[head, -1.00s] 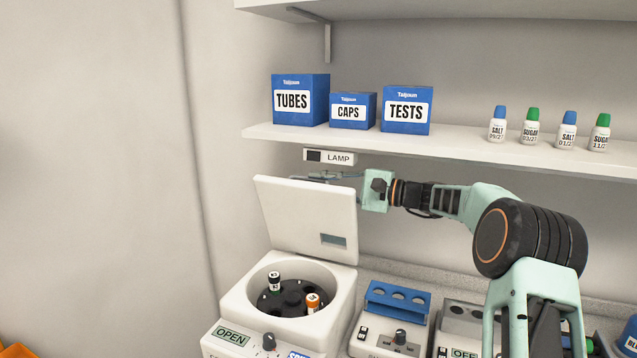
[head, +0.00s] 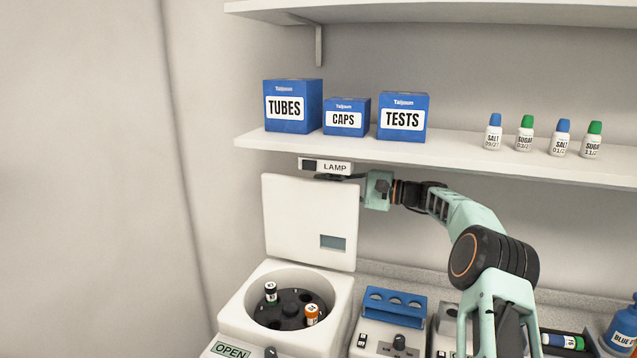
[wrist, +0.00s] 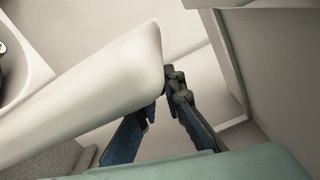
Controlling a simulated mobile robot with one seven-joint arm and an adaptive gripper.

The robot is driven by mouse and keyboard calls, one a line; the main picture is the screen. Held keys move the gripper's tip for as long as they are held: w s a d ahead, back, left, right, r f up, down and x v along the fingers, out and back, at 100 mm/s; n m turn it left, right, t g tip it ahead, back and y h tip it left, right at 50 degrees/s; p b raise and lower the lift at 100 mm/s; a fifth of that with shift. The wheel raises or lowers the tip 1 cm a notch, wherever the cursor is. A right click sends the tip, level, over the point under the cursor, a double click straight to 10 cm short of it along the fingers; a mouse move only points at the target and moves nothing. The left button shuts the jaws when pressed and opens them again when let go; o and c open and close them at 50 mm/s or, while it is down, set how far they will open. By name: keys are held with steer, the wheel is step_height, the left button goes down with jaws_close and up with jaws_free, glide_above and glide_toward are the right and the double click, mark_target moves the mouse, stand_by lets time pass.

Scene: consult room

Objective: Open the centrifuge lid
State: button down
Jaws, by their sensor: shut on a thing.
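The white centrifuge (head: 230,318) stands at the lower left of the head view, with an OPEN label on its front. Its lid (head: 300,215) stands about upright at the back of the bowl. The bowl shows a dark rotor (head: 290,312) holding a black-labelled tube and an orange-labelled tube. My gripper (head: 343,177) is at the lid's top right, its fingers partly hidden behind the lid. In the wrist view, the lid's edge (wrist: 130,75) lies against my gripper's blue-and-dark fingers (wrist: 166,92), which are shut on it. The exact contact is partly hidden.
A shelf (head: 460,148) with blue boxes and small bottles runs just above my gripper. A LAMP switch (head: 326,166) sits under it, very near the lid's top. A blue tube rack (head: 395,305) stands right of the centrifuge. The wall at left is bare.

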steer(key=shift+r, duration=0.1)
steer(key=c, duration=2)
jaws_free()
steer(key=shift+c, duration=0.2)
steer(key=shift+d, duration=0.1)
steer(key=v, duration=1.2)
